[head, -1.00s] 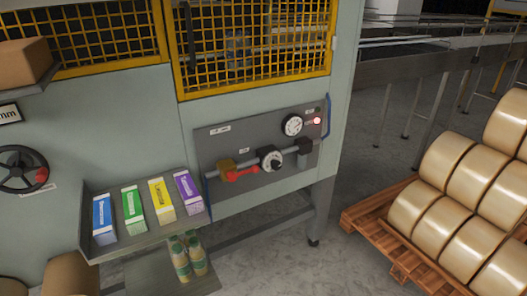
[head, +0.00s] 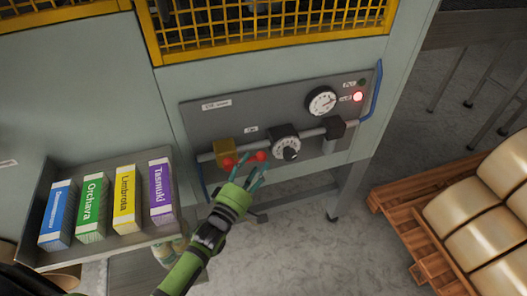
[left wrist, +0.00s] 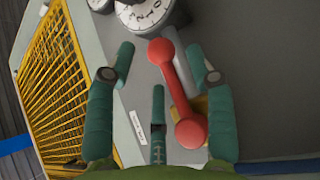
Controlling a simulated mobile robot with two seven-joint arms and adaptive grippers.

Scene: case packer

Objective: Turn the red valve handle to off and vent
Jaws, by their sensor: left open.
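The red valve handle (head: 261,156) sits on a brass valve body (head: 225,150) at the left of the grey panel and lies roughly along the pipe. My left gripper (head: 246,174) is open just in front of it, its fingers partly covering the handle. In the left wrist view the handle (left wrist: 177,82) shows as a red bar with a rounded knob at each end. It lies between the spread fingers of my left gripper (left wrist: 160,64), with no clear grip on it. My right gripper is not in view.
Above are a pressure gauge (head: 321,101) and a lit red lamp (head: 358,97). A tray (head: 57,258) of colored boxes stands left.

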